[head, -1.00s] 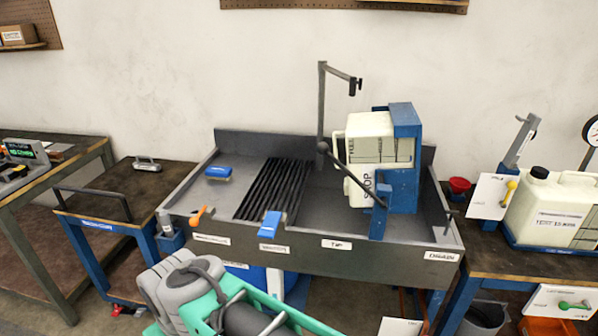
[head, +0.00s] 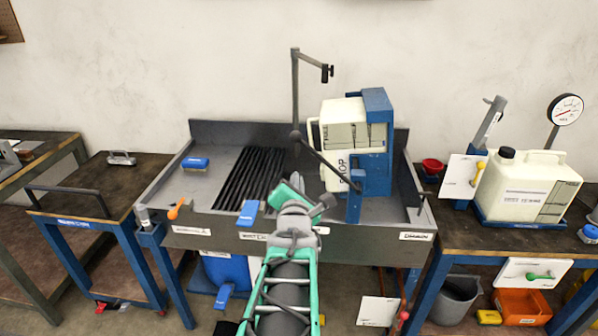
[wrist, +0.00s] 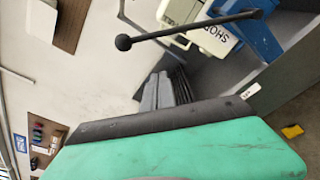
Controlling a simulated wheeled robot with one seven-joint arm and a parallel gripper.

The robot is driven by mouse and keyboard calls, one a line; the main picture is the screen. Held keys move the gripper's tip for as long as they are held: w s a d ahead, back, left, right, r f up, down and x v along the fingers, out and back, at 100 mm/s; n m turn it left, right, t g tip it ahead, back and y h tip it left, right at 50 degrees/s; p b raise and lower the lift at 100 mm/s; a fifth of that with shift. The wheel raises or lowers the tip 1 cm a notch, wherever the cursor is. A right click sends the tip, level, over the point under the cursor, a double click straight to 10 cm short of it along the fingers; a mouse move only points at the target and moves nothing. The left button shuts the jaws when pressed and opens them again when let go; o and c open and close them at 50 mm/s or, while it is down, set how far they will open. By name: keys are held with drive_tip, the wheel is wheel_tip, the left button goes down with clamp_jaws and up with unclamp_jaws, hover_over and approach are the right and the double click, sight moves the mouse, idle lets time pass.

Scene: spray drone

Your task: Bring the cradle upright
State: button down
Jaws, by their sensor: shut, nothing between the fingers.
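The blue cradle (head: 377,165) stands in the right part of the grey basin and holds a cream tank (head: 335,115). The tank's SHOP lettering runs sideways and its handle is at the left, so it looks tipped over. A dark lever with a ball knob (head: 296,135) slants up and left from the cradle's front; the lever also shows in the wrist view (wrist: 195,27). My gripper (head: 326,202) is over the basin's front edge, left of the cradle's front post and below the lever. In the wrist view, the fingers (wrist: 166,91) look shut and empty, apart from the knob.
The basin (head: 205,228) has a black slatted rack (head: 250,178) and a blue brush (head: 195,163) at left. A thin post with an arm (head: 295,95) rises behind. A right bench carries a canister (head: 525,190) and gauge (head: 565,110). A low cart (head: 110,180) stands left.

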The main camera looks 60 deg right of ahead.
drive_tip(key=w+d+r+p, duration=0.2)
drive_tip(key=d+p, duration=0.1)
drive_tip(key=d, duration=0.4)
drive_tip(key=shift+d, duration=0.3)
drive_tip(key=shift+s, duration=0.1)
